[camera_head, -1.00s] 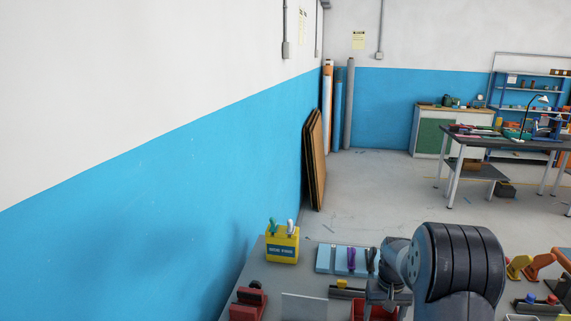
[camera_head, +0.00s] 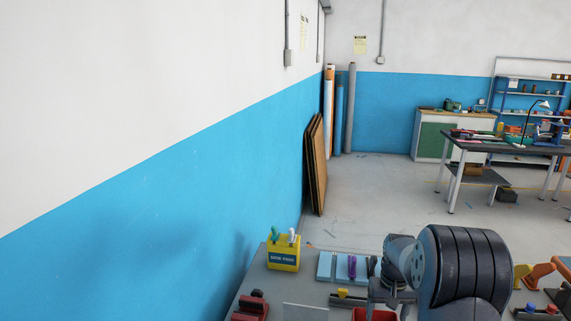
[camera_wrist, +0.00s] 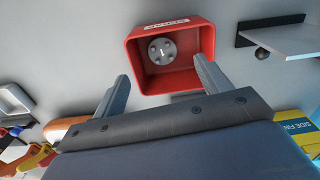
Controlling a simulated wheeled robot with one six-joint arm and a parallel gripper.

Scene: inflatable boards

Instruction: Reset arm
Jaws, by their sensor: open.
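My gripper (camera_wrist: 160,90) is open in the wrist view, its two grey fingers spread wide with nothing between them. A red bin (camera_wrist: 175,85) lies just beyond the fingertips, and a round grey part with holes (camera_wrist: 163,51) rests inside it. In the head view my arm stands at the lower right, over the workbench. The fingertips are hidden there, and only part of the red bin (camera_head: 373,315) shows below the arm.
A yellow box (camera_head: 283,255) with tools stands at the bench's left back. A blue tray (camera_head: 345,267) lies right of it. A red tool (camera_head: 251,306) is at the front left. Orange and yellow clamps (camera_head: 540,272) lie right of my arm.

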